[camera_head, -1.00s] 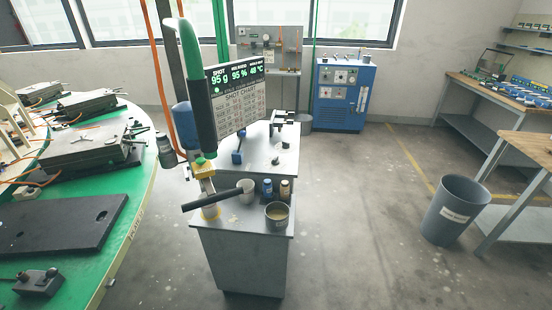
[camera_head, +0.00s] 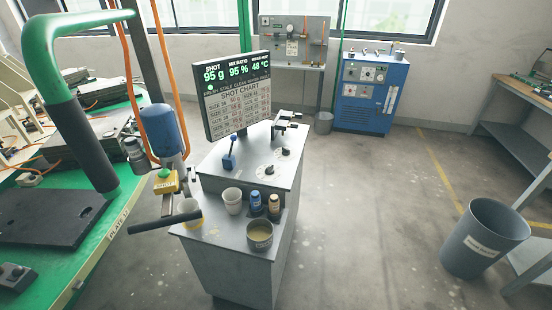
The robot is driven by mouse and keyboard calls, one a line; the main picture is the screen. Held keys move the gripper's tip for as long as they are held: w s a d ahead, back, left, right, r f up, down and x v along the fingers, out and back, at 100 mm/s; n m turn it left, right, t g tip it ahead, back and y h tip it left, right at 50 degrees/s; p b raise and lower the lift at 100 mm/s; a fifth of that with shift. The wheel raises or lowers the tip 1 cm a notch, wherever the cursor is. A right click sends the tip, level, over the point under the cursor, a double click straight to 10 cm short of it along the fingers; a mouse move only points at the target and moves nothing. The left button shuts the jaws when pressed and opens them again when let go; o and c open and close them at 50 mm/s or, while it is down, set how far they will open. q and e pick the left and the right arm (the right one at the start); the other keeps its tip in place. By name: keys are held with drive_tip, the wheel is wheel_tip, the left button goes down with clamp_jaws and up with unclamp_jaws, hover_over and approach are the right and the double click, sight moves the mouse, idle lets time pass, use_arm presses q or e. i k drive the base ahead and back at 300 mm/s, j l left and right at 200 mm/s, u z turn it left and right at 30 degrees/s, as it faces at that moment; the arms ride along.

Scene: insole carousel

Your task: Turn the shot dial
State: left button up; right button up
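A grey dosing cabinet (camera_head: 236,260) stands in the middle. Two dark knobs on pale round scales sit on its sloped top, a nearer dial (camera_head: 269,170) and a farther dial (camera_head: 285,151). Their labels are too small to read, so I cannot tell which is the shot dial. A display panel (camera_head: 237,95) above reads SHOT 95 g, 95 % and 48 °C, with a shot chart below. A blue-knobbed lever (camera_head: 229,160) stands left of the dials. Neither of my grippers is in view.
A green boom with a black grip (camera_head: 84,145) hangs at the left, near the green carousel (camera_head: 112,215). Cups, small bottles and a can (camera_head: 260,235) stand on the cabinet's front shelf. A grey bin (camera_head: 485,238) stands right.

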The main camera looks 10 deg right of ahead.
sight(269, 170)
drive_tip(key=i+l+u, duration=0.1)
drive_tip(key=l, duration=0.35)
drive_tip(key=i+l+u, duration=0.1)
drive_tip(key=l, duration=0.4)
drive_tip(key=i+l+u, duration=0.1)
drive_tip(key=i+l, duration=0.15)
drive_tip(key=l, duration=0.2)
drive_tip(key=i+l+u, duration=0.15)
drive_tip(key=l, duration=0.35)
drive_tip(key=l+u, duration=0.1)
drive_tip(key=l, duration=0.4)
